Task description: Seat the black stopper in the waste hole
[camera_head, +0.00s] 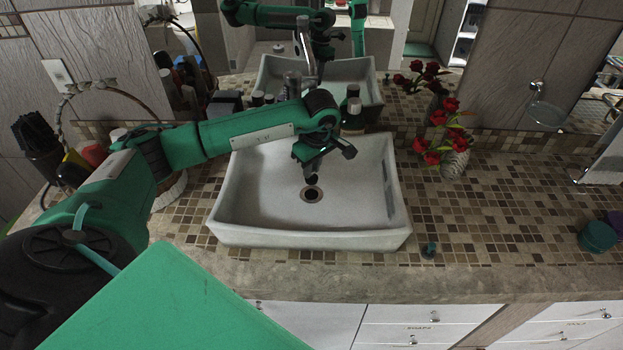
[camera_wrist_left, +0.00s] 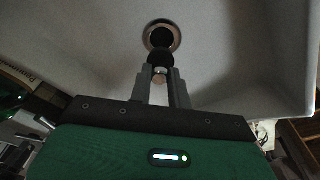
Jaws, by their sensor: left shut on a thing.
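The waste hole (camera_head: 312,195) is a dark opening with a metal ring in the floor of the white basin (camera_head: 265,185). My left gripper (camera_head: 313,175) reaches down into the basin, just above the hole. It is shut on the black stopper (camera_head: 312,181), which hangs below the fingers. In the left wrist view the stopper (camera_wrist_left: 160,57) shows ahead of the fingertips (camera_wrist_left: 160,78), overlapping the near edge of the hole (camera_wrist_left: 161,36). It looks apart from the hole in the head view; the exact gap is hard to judge. My right gripper is out of view.
The basin walls surround my left gripper. A faucet (camera_head: 293,85) and dark bottles (camera_head: 354,108) stand behind the basin. A vase with red flowers (camera_head: 455,160) is to the right. A small teal object (camera_head: 429,251) lies near the counter's front edge. The tiled counter at right is mostly clear.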

